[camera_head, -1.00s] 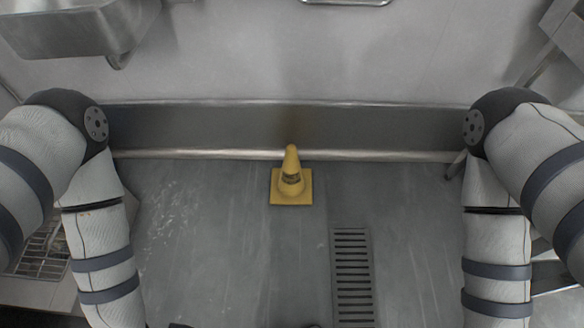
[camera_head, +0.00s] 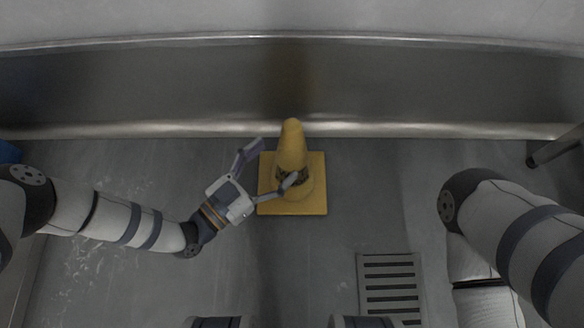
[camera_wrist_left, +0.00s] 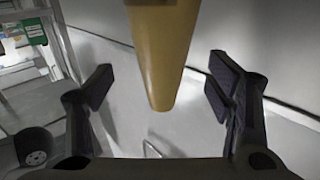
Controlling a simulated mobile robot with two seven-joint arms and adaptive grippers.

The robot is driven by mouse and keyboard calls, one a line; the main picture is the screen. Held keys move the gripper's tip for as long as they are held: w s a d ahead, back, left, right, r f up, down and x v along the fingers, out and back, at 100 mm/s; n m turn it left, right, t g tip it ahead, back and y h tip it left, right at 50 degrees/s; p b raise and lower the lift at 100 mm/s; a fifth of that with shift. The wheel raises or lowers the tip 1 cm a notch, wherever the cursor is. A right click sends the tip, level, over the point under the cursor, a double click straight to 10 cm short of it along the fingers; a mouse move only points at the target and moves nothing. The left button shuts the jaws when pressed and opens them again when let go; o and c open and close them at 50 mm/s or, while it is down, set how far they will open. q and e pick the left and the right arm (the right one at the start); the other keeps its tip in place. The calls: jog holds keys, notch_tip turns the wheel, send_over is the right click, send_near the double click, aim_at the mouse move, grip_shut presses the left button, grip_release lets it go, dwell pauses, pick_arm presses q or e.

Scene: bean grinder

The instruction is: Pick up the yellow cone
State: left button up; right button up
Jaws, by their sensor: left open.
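The yellow cone (camera_head: 290,150) stands upright on its square base on the grey floor, close to the wall, in the middle of the head view. It has a dark marking partway up. My left gripper (camera_head: 270,170) reaches in from the left at the cone, with its two fingers spread, one finger in front of the cone and one at its left side. In the left wrist view the cone (camera_wrist_left: 163,60) hangs into the picture between the open fingers (camera_wrist_left: 160,90), with gaps on both sides. My right gripper is not in view; only my right arm shows.
A slotted drain grate (camera_head: 391,285) lies in the floor to the right of the cone. A metal skirting (camera_head: 400,90) runs along the wall behind it. A dark leg-like piece (camera_head: 555,148) stands at the far right.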

aim_at(283, 152)
pick_arm(q)
jog(key=b+x, duration=0.2)
jog(key=x, duration=0.4)
jog(key=shift+w+r, duration=0.1)
jog(key=shift+w, duration=0.1)
grip_shut()
